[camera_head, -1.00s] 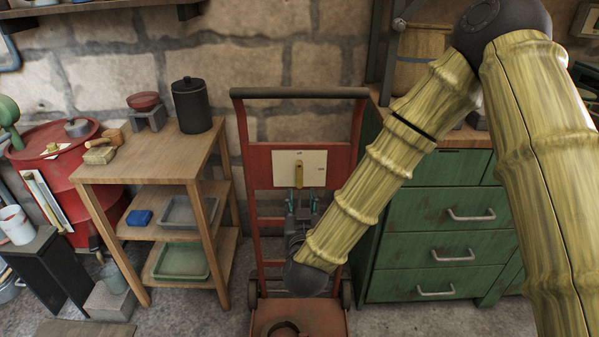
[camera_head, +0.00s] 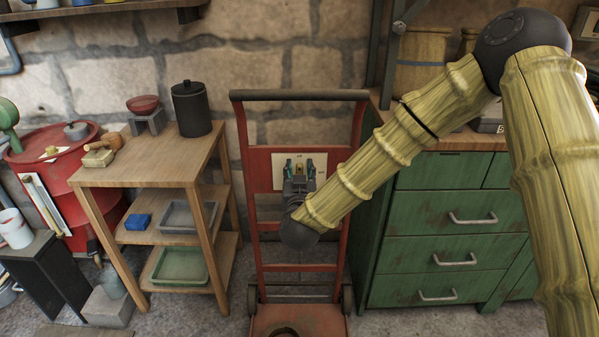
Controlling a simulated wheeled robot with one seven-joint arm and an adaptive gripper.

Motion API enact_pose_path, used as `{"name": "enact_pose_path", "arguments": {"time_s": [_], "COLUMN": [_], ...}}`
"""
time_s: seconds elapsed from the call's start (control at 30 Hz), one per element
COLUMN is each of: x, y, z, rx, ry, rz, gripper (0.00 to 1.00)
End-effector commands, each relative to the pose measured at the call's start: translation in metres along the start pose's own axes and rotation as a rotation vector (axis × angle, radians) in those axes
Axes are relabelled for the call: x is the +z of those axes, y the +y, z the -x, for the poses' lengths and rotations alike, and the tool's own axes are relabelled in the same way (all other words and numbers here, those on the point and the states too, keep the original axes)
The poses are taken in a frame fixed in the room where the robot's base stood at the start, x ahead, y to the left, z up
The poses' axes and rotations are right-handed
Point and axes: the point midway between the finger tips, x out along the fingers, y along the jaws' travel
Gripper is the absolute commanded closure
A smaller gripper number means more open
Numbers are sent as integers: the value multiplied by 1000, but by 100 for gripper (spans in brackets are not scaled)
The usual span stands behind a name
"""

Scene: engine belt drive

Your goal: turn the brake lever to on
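The brake lever (camera_head: 299,162) is a small brass-coloured handle. It points upward on a cream plate (camera_head: 321,159), which is fixed to a red hand-truck frame (camera_head: 259,172). The plate's markings are too small to read. My gripper (camera_head: 300,167) is in front of the plate, with its teal-tipped fingers apart, one to each side of the lever. I cannot tell whether the fingers touch it. The gripper body hides the lever's lower part and the lower middle of the plate.
A wooden shelf stand (camera_head: 150,158) with trays and a black canister (camera_head: 191,108) is to the left. A green drawer cabinet (camera_head: 450,235) stands close on the right, behind my arm. A red drum (camera_head: 60,180) is at the far left.

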Motion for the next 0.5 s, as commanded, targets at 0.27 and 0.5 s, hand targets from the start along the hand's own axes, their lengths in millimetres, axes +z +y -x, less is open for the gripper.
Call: {"name": "enact_pose_path", "arguments": {"time_s": [0.27, 0.5], "x": [0, 0], "y": [0, 0], "z": [-5, -4], "rx": [-1, -1], "ry": [-1, -1], "rz": [0, 0], "gripper": [61, 84]}}
